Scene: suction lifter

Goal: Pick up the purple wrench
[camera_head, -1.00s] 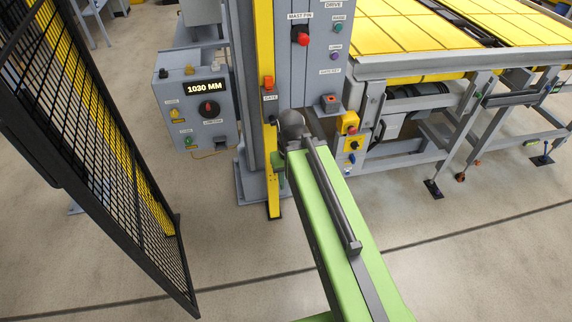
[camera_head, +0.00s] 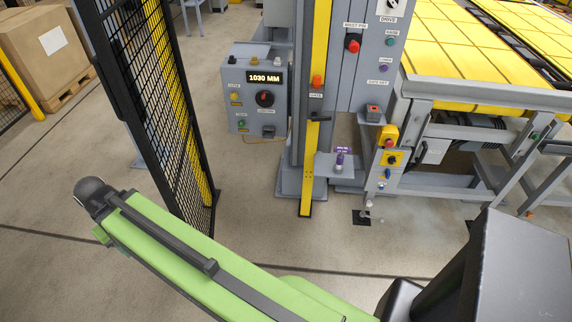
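A small purple item (camera_head: 341,150), perhaps the purple wrench or a tag for it, shows on a small grey shelf (camera_head: 323,168) low on the grey machine column. It is too small for me to tell its exact shape. My green arm link reaches from the bottom right to the left, clear of the shelf in the picture. I see no gripper fingers, so my gripper is not in view.
A black mesh fence (camera_head: 160,110) stands left of the column. A grey control box (camera_head: 249,112) reads 1030 MM. A yellow-topped conveyor (camera_head: 455,60) stands at right. A cardboard box (camera_head: 45,45) is at far left. The floor in front is clear.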

